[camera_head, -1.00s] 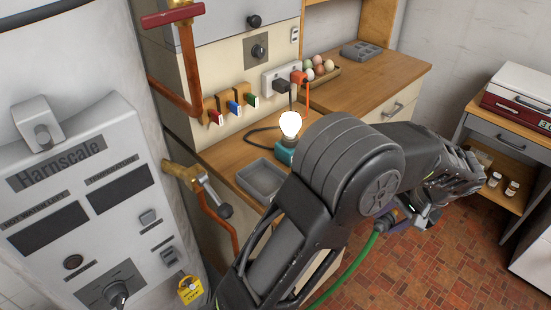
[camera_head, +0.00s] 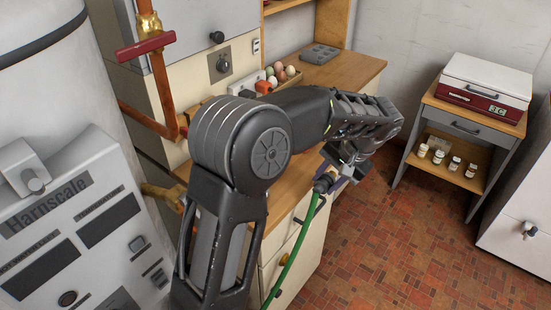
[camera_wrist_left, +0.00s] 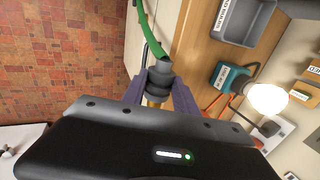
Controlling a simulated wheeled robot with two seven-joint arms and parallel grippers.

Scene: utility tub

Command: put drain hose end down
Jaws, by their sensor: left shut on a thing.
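The drain hose is a green hose (camera_head: 295,250) with a dark end fitting (camera_head: 323,183). My left gripper (camera_head: 337,172) is shut on this end fitting, in front of the wooden counter's edge and above the tiled floor. In the left wrist view the dark fitting (camera_wrist_left: 159,82) sits between the two purple-grey fingers of my left gripper (camera_wrist_left: 160,95), with a brass-coloured part below it. The green hose (camera_wrist_left: 148,35) runs up out of that picture. In the head view it hangs down past the cabinet front. My right gripper is not in view.
A lit bulb (camera_wrist_left: 267,97) and a grey tray (camera_wrist_left: 247,22) show in the left wrist view. A side table (camera_head: 467,128) stands right. Tiled floor (camera_head: 390,240) is open between.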

